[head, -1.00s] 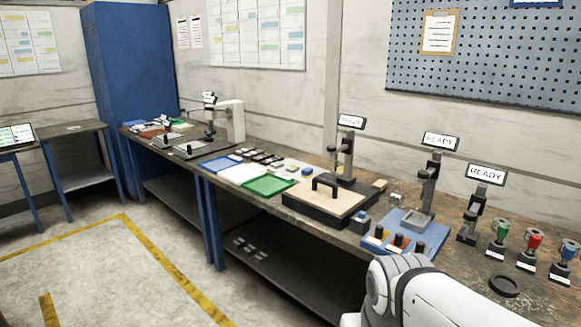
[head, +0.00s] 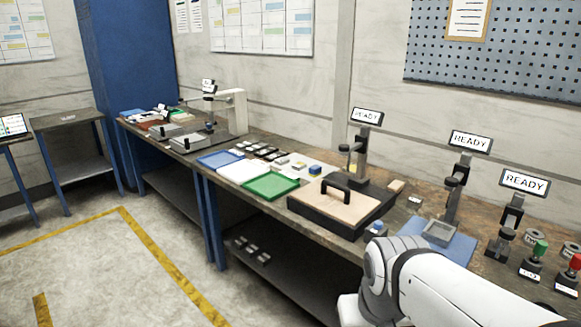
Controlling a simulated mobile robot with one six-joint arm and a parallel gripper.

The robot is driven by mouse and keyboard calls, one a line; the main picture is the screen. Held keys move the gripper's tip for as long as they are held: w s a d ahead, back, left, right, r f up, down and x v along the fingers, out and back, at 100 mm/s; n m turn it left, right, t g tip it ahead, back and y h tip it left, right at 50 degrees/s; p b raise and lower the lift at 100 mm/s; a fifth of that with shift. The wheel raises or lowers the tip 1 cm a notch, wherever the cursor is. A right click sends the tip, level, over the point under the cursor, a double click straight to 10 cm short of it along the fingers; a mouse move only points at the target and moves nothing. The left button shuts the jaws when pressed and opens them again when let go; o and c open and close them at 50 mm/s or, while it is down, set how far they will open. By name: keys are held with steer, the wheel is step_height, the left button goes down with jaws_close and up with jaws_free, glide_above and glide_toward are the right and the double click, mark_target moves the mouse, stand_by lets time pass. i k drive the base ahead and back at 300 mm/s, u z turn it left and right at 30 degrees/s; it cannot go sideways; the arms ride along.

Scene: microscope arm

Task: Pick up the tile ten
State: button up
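Several small tiles (head: 268,151), dark and light, sit in rows on the workbench behind the trays; a blue and yellow block (head: 315,170) is at the right end of them. I cannot read any number, so I cannot tell which is tile ten. Several small pale pieces (head: 252,249) lie on the shelf under the bench. My white arm reaches in at the lower right, in front of the bench. My gripper itself is not in view.
Blue, white and green trays (head: 271,186) line the bench's front edge. A black-framed box with a handle (head: 341,205) and stands with READY signs (head: 525,182) are to the right. A microscope-like stand (head: 238,113) is at the left. The floor (head: 90,262) in front is clear.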

mark_target(298, 165)
steer(key=u, duration=0.8)
steer(key=k, duration=1.2)
steer(key=u, duration=0.9)
steer(key=i, duration=1.9)
steer(key=z, duration=0.8)
steer(key=i, duration=1.6)
steer(key=z, duration=1.15)
steer(key=i, duration=1.25)
steer(key=z, duration=1)
steer(key=i, duration=0.45)
steer(key=z, duration=0.3)
